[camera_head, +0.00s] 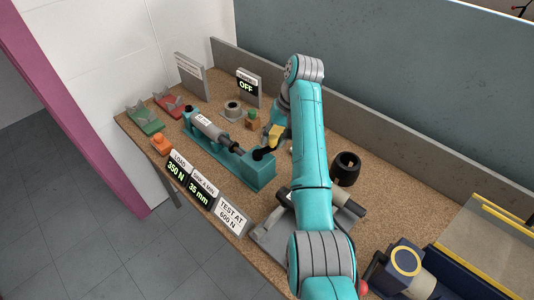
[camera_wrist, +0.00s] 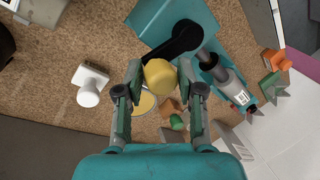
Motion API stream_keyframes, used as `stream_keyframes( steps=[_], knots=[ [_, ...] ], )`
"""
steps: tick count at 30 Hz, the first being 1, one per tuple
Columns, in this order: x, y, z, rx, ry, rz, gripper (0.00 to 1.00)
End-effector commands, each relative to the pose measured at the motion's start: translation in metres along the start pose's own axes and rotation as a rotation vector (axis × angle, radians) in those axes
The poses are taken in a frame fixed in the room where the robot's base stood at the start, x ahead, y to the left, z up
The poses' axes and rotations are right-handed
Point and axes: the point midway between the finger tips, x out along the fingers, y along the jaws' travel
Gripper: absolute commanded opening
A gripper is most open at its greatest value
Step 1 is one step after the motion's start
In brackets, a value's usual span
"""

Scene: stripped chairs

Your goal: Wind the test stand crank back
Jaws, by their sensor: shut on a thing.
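The teal test stand (camera_head: 257,174) lies along the bench at centre left, with a grey cylinder (camera_head: 209,131) mounted on it. Its black crank arm (camera_head: 264,154) reaches to a yellow knob (camera_head: 274,133). In the wrist view the crank arm (camera_wrist: 178,42) runs from the stand to the knob (camera_wrist: 160,77). My gripper (camera_wrist: 160,85) is shut on this knob, one finger on each side. In the head view my arm partly hides the gripper. Front signs read load 350 N (camera_head: 178,169), 35 mm (camera_head: 201,192) and test at 600 N (camera_head: 231,215).
A sign reading OFF (camera_head: 247,87) stands at the back. A red block (camera_head: 170,104), a green block (camera_head: 145,120) and an orange piece (camera_head: 161,144) lie at the left end. A black cup (camera_head: 345,168) and a grey plate (camera_head: 275,240) lie right of the stand.

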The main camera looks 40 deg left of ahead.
Motion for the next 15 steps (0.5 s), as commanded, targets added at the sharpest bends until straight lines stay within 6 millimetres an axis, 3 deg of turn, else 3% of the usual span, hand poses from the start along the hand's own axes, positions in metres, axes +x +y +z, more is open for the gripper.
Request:
stream_keyframes(
  steps=[1,11,15],
  knots=[
    [0.0024,-0.0071,0.0,-0.029,-0.013,-0.007,0.03],
    [0.0033,-0.0072,-0.0003,-0.05,-0.021,-0.007,0.03],
    [0.0034,-0.0106,-0.0044,-0.136,-0.05,-0.007,0.03]
  ],
)
